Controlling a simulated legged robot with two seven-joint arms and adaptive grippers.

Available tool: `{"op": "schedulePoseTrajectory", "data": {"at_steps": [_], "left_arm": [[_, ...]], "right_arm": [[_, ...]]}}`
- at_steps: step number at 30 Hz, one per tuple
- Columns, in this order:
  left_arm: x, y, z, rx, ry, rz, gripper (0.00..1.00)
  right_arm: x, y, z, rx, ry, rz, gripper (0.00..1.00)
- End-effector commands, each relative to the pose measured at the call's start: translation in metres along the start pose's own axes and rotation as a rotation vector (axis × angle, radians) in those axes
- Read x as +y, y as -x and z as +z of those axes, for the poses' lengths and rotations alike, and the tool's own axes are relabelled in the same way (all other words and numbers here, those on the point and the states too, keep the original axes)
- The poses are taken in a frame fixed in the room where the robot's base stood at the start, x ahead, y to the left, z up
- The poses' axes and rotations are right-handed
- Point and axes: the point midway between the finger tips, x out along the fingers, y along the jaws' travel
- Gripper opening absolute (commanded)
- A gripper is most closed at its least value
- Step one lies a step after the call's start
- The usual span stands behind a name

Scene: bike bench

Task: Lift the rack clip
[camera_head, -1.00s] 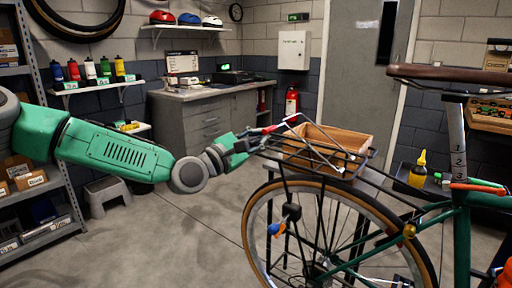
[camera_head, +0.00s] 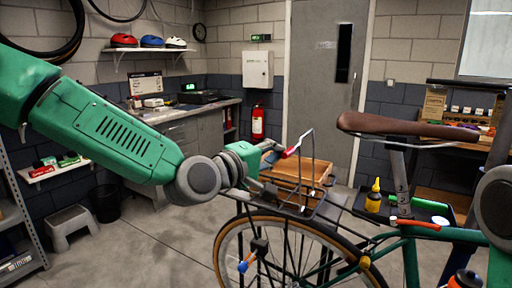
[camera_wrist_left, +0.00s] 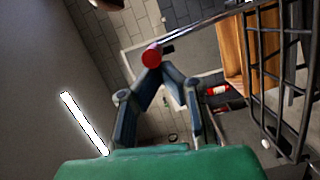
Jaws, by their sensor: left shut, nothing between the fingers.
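The rack clip (camera_head: 313,155) is a thin metal wire frame with a red grip at its end, on the rear rack (camera_head: 290,208) of a green bicycle. It stands raised at a steep angle above the rack. My left gripper (camera_head: 270,160) is shut and empty beside the red grip, at the rack's left end. In the left wrist view, the closed fingertips (camera_wrist_left: 151,72) meet just under the red end (camera_wrist_left: 151,56) of the clip. They look very close to it; I cannot tell whether they touch. My right gripper is out of view.
The brown saddle (camera_head: 410,128) is to the right, with a yellow bottle (camera_head: 373,196) on a dark tray behind. My right arm enters at the right edge. Open floor lies at the lower left.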

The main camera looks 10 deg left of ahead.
Motion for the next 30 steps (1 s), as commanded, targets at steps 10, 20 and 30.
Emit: {"op": "schedulePoseTrajectory", "data": {"at_steps": [10, 20, 30], "left_arm": [[0.010, -0.010, 0.039, 0.000, -0.210, -0.052, 0.00], [0.010, -0.013, 0.053, -0.001, -0.281, -0.071, 0.00], [0.009, -0.013, 0.057, -0.004, -0.286, -0.074, 0.00]], "right_arm": [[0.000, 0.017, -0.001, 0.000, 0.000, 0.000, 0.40], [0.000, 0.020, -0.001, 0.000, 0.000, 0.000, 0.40], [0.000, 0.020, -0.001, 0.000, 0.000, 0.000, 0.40]]}}
